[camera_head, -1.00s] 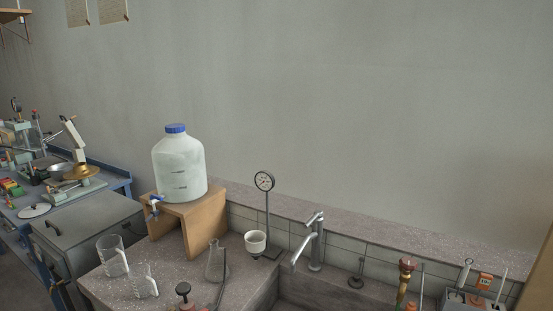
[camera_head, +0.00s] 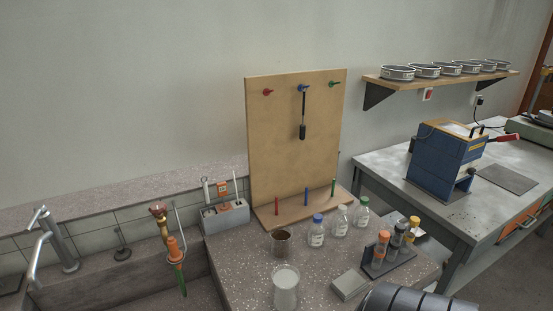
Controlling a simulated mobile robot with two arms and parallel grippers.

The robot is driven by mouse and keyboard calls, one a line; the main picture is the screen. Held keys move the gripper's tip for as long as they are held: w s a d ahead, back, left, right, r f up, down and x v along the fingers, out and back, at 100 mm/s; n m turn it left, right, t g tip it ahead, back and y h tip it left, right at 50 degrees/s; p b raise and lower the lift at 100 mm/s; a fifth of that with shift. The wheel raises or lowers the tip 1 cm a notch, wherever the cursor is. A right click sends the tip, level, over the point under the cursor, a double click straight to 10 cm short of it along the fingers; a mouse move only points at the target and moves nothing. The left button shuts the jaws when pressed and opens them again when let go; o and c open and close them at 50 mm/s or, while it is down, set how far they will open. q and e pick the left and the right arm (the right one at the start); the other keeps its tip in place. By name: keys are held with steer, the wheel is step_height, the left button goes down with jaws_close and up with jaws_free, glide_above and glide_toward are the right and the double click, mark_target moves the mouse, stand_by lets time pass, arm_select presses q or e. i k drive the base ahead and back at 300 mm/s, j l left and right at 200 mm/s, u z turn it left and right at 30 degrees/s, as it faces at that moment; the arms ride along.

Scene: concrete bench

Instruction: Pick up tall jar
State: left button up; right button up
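No gripper of mine shows in the view. A tall clear glass jar (camera_head: 285,288) with whitish contents stands upright near the front edge of the speckled bench (camera_head: 240,262). Behind it stands a shorter glass vessel (camera_head: 281,243) with dark brown contents. Three small labelled bottles stand to the right: one with a blue cap (camera_head: 317,232), one with a white cap (camera_head: 341,221) and one with a green cap (camera_head: 361,213). I cannot tell for certain which of these is the tall jar.
A wooden pegboard (camera_head: 293,140) stands behind the bottles. A rack (camera_head: 387,259) of capped tubes and a grey block (camera_head: 349,285) lie to the right. A dark banded cylinder (camera_head: 418,298) is at the lower edge. The sink tap (camera_head: 50,240) is left.

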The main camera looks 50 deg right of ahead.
mark_target(285, 278)
steer(key=z, duration=1.75)
